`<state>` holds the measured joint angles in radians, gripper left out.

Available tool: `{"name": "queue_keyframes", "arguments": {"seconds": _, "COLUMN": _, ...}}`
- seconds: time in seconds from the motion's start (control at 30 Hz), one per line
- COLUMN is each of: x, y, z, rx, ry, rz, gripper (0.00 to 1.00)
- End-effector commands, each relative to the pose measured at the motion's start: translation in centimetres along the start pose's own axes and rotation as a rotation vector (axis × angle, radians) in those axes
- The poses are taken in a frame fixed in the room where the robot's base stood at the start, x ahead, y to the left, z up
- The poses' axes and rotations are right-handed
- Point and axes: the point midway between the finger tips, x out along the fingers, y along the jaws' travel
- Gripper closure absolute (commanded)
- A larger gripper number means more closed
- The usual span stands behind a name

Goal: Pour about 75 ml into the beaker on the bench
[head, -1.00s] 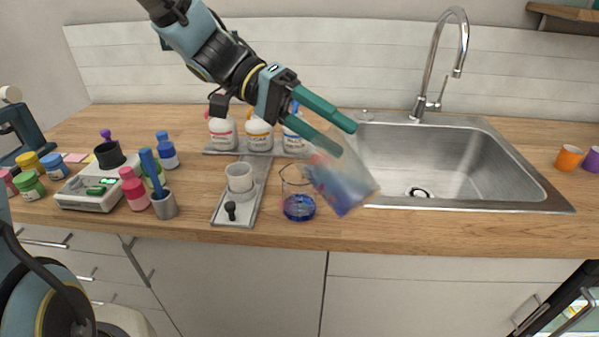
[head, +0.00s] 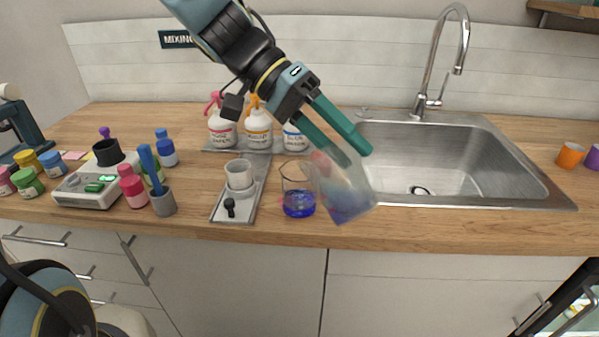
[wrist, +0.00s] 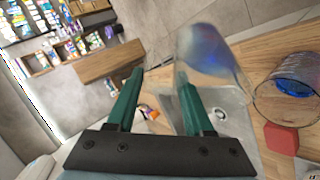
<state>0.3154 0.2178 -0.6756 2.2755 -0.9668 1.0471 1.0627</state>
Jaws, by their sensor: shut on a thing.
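The glass beaker (head: 298,176) stands upright on the wooden bench with blue liquid (head: 298,205) in its lower part. It also shows at the right of the wrist view (wrist: 285,72). My gripper (head: 358,157) is shut on a clear vessel (head: 342,190), just right of the beaker. The vessel is tilted, its lower end over the bench's front part, and blue and reddish tints show in it. It also shows in the wrist view (wrist: 212,50), blurred. I cannot make out a stream or the vessel's liquid level.
A plate with a white cup (head: 238,174) is left of the beaker. The steel sink (head: 460,165) lies to the right. A grey pot with blue sticks (head: 163,201) and a small device (head: 90,195) are further left.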

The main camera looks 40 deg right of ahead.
Motion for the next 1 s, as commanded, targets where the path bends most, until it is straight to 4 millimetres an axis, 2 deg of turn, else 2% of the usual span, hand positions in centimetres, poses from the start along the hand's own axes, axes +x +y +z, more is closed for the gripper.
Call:
{"name": "queue_keyframes", "arguments": {"seconds": 0.5, "x": 2.0, "y": -0.2, "z": 0.8, "rx": 0.058, "ry": -0.003, "rz": -0.153, "gripper": 1.00}}
{"name": "queue_keyframes", "arguments": {"seconds": 1.0, "x": 2.0, "y": -0.1, "z": 0.7, "rx": 0.058, "ry": -0.002, "rz": -0.158, "gripper": 1.00}}
